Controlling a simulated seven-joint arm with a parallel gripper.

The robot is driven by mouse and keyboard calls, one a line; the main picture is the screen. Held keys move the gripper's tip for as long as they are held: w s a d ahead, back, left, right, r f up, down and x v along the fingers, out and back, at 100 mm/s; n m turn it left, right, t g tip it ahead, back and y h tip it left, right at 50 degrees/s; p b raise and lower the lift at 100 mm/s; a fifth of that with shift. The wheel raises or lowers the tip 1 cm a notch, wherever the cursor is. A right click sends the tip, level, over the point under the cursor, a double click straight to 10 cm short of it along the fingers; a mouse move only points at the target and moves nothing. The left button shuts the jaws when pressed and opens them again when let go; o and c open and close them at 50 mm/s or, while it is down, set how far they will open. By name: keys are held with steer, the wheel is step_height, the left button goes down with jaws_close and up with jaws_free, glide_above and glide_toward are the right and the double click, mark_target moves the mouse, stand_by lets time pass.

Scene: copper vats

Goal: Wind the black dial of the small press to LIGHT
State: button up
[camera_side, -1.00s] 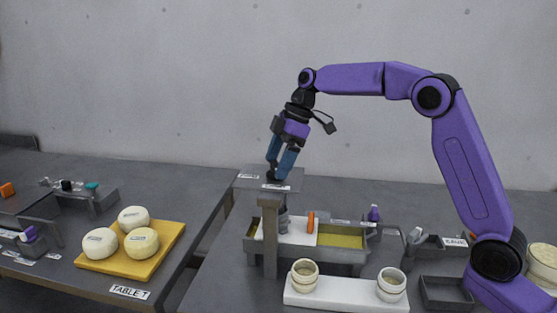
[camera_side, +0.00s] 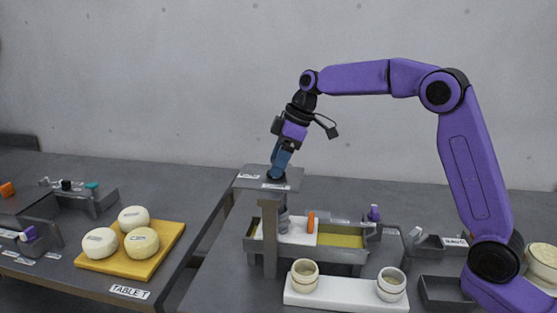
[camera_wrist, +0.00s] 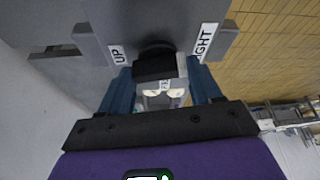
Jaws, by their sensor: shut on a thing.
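The small press (camera_side: 268,208) stands on the table with a flat grey top plate. Its black dial (camera_side: 277,177) sits on that plate, mostly hidden by my fingers. In the wrist view the dial (camera_wrist: 154,64) shows as a black knob with a bar. My gripper (camera_side: 278,171) reaches down from above and is shut on the dial; the wrist view shows its blue fingers (camera_wrist: 160,82) on either side. An "UP" label (camera_wrist: 118,55) lies left of the dial and a partly cut "LIGHT" label (camera_wrist: 205,41) right. A third label is mostly hidden. I cannot tell which label the dial points at.
A grey trough (camera_side: 352,255) stands beside the press, with a white board (camera_side: 345,294) carrying two cups in front. An open grey tray (camera_side: 446,293) is further right.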

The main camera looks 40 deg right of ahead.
stand_by(0.3)
steer(key=o, duration=1.1)
steer(key=shift+c, duration=0.2)
steer(key=v, duration=1.7)
steer(key=shift+s, duration=0.15)
steer(key=shift+d+r, duration=0.1)
steer(key=shift+r, duration=0.05)
